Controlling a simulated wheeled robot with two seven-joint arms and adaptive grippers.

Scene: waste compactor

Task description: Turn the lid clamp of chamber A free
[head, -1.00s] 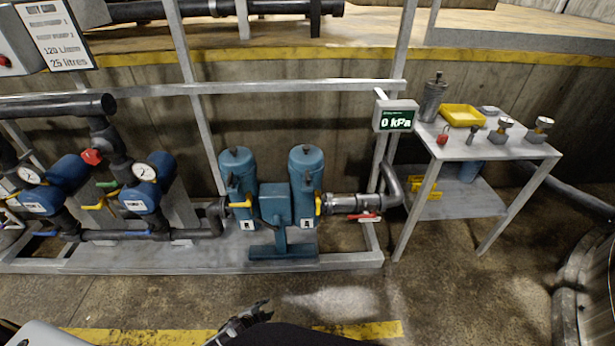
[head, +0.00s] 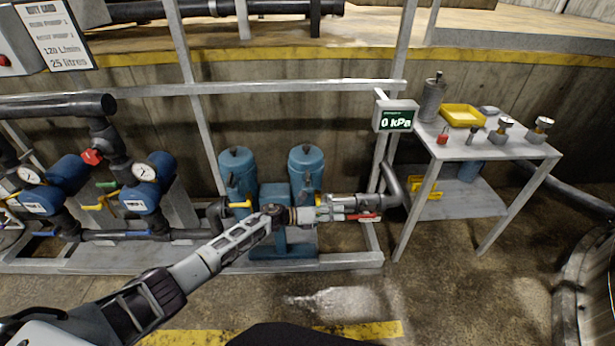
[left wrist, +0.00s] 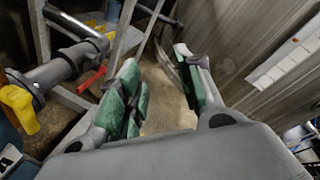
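Two blue upright chambers stand side by side on the skid, a left one (head: 238,168) and a right one (head: 306,168), each with a small dark knob on its domed lid. Their labels are hidden or too small to read, so I cannot tell which is A. My left gripper (head: 338,208) is in front of the lower right chamber and the outlet pipe, below the lids. In the left wrist view its green-padded fingers (left wrist: 160,80) are apart, with nothing between them. The left arm hides the lower chamber fronts. My right gripper is not in view.
A display (head: 396,119) reads 0 kPa. A red-handled valve (head: 364,217) sits beside the gripper, and a yellow handle (left wrist: 20,108) shows in the left wrist view. A grey table (head: 490,150) with a yellow tray (head: 462,115) stands right. The front floor is clear.

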